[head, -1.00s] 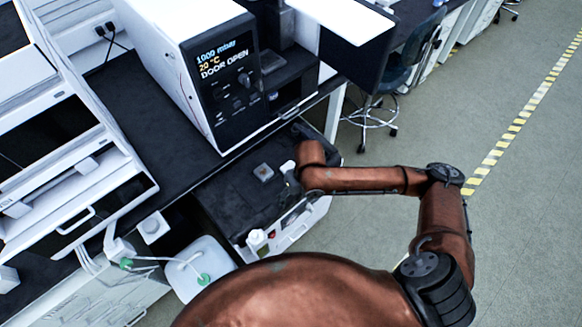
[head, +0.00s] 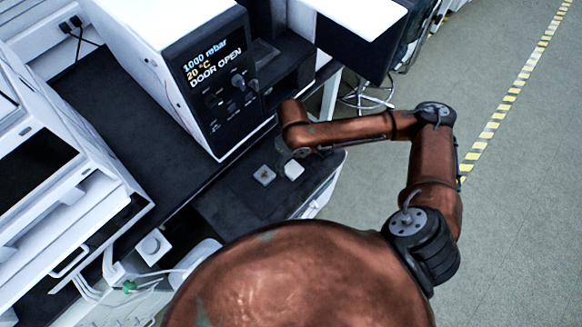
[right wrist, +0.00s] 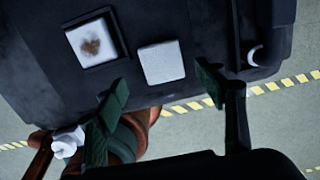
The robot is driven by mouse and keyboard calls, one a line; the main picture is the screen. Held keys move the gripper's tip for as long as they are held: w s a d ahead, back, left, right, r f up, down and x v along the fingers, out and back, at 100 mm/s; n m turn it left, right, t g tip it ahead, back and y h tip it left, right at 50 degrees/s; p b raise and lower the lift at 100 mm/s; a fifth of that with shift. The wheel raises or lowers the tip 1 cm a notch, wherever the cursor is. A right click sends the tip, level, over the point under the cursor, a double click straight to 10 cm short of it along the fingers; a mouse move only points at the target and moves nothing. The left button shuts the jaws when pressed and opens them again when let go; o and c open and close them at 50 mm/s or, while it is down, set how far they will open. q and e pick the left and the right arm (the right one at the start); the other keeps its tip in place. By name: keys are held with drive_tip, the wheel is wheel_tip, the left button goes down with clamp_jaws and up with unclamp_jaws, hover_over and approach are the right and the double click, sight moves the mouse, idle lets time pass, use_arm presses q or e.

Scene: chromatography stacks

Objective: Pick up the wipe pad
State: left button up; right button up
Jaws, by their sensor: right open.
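A plain white square pad, which looks like the wipe pad (head: 293,169), lies on the dark cart top below the open instrument. It also shows in the right wrist view (right wrist: 161,62). Beside it, to the left and apart, is a square dark-edged dish (right wrist: 91,42) with a brown spot on white; it shows in the head view too (head: 264,175). My right gripper (right wrist: 160,96) is open and empty. Its two green-dark fingertips stand apart on either side of the pad's near end in the right wrist view; their height above it is unclear. My left gripper is out of view.
The white instrument (head: 215,80), reading DOOR OPEN, stands on the black bench behind the cart (head: 235,205). A white handle-like piece (right wrist: 257,55) is at the cart's right edge in the wrist view. Open floor lies to the right.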

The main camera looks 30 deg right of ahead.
sight(294, 170)
drive_tip(key=shift+d+f, duration=0.15)
drive_tip(key=shift+f, duration=0.3)
drive_tip(key=f, duration=0.1)
drive_tip(key=f+b, duration=0.1)
drive_tip(key=shift+s+d+f, duration=0.15)
drive_tip(key=shift+s+f, duration=0.1)
drive_tip(key=shift+f, duration=0.05)
drive_tip(key=shift+w+f+b, duration=0.1)
drive_tip(key=shift+f+b, duration=0.25)
drive_tip(key=shift+f, duration=0.5)
drive_tip(key=c, duration=0.9)
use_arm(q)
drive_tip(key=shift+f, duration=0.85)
use_arm(e)
drive_tip(key=shift+c, duration=0.2)
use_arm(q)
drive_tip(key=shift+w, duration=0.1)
use_arm(e)
drive_tip(key=shift+r, duration=0.2)
